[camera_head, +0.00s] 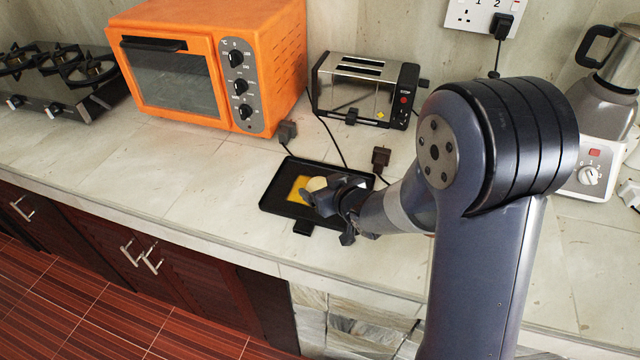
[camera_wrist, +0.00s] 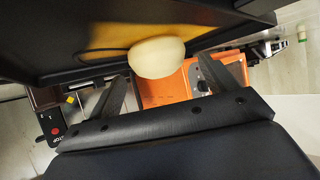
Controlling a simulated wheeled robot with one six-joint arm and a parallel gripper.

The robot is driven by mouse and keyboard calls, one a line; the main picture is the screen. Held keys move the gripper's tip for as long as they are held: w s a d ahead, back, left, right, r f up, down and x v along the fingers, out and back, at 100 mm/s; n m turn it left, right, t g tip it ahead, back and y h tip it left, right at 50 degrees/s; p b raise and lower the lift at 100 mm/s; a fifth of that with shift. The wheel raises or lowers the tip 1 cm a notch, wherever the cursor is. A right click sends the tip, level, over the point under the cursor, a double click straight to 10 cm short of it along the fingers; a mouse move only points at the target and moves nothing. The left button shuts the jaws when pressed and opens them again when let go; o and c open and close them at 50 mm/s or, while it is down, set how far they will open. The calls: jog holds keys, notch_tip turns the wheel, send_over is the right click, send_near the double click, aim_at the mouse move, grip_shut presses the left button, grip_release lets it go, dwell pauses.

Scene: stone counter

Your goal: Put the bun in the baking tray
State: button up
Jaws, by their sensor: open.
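The pale, rounded bun (camera_head: 316,184) is over the black baking tray (camera_head: 272,203), at the edge of a yellow patch (camera_head: 298,190) on the tray floor. My gripper (camera_head: 328,200) is low over the tray's right part, right beside the bun, and partly hides it. In the wrist view the bun (camera_wrist: 157,57) is in front of and between my gripper's spread fingers (camera_wrist: 168,82), with the dark tray (camera_wrist: 40,45) behind it. The fingers look open and apart from the bun. Whether the bun rests fully on the tray floor is hard to tell.
An orange oven (camera_head: 215,60) and a steel toaster (camera_head: 362,88) stand behind the tray, with cables and plugs close by. A stove (camera_head: 60,80) is at the far left and a blender (camera_head: 605,110) at the right. The counter left of the tray is clear.

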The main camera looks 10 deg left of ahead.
jog(key=v, duration=0.9)
jog(key=shift+s+d+r+p, duration=0.1)
jog(key=shift+p, duration=0.3)
dwell(1.3)
